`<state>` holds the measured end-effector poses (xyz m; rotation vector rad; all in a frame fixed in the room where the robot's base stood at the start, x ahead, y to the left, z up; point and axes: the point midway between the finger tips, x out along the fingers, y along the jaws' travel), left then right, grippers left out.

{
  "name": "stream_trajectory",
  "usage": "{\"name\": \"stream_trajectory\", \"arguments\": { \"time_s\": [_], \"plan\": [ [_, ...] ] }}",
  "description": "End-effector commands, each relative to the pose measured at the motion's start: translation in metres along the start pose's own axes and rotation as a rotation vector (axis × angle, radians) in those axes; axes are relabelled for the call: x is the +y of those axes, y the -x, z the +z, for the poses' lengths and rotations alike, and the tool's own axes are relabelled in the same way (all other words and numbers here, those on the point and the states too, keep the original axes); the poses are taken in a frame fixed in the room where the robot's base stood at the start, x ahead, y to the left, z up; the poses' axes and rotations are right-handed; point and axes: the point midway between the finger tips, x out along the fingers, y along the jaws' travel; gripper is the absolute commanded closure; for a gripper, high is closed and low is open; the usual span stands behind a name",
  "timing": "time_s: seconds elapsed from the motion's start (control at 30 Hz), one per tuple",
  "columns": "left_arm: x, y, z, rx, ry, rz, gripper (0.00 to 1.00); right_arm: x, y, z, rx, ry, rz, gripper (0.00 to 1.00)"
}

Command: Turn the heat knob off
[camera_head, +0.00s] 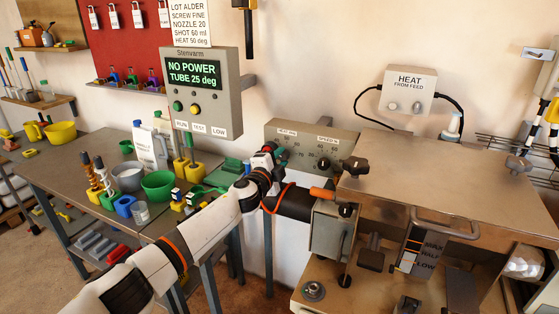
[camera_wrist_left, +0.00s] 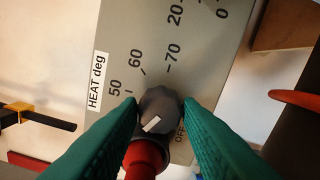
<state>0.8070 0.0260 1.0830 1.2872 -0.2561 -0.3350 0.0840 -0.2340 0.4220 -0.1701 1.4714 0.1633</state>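The grey control panel (camera_head: 347,146) at centre carries a HEAT scale at its left and a SPEED knob (camera_head: 323,164) at its right. My left gripper (camera_head: 272,151) is at the panel's HEAT end. In the left wrist view, its two teal fingers (camera_wrist_left: 161,104) sit on either side of the dark heat knob (camera_wrist_left: 158,103) and appear to touch it. The knob has a white mark on its lower part. An OFF label (camera_wrist_left: 181,132) is partly visible beside the right finger. In the head view the heat knob is hidden by my gripper. My right gripper is not in view.
A screen (camera_head: 194,76) reads NO POWER, TUBE 25 deg. A white HEAT FROM FEED box (camera_head: 408,91) hangs on the wall. A cluttered bench (camera_head: 60,172) is at left.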

Motion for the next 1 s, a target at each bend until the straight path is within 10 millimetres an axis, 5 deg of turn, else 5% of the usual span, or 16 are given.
{"name": "stream_trajectory", "arguments": {
  "time_s": [0.13,0.33,0.67,1.0],
  "plan": [
    [0.000,0.000,0.000,0.000,0.000,0.000,0.93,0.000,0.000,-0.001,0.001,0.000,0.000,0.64],
    [-0.001,0.000,0.000,0.001,0.084,-0.002,0.93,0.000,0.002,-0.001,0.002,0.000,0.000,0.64],
    [0.000,0.000,0.001,0.001,0.469,-0.002,0.93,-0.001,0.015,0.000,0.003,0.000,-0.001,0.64],
    [-0.001,0.000,-0.001,0.002,0.499,-0.001,0.93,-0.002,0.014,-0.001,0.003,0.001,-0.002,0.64]
  ]
}}
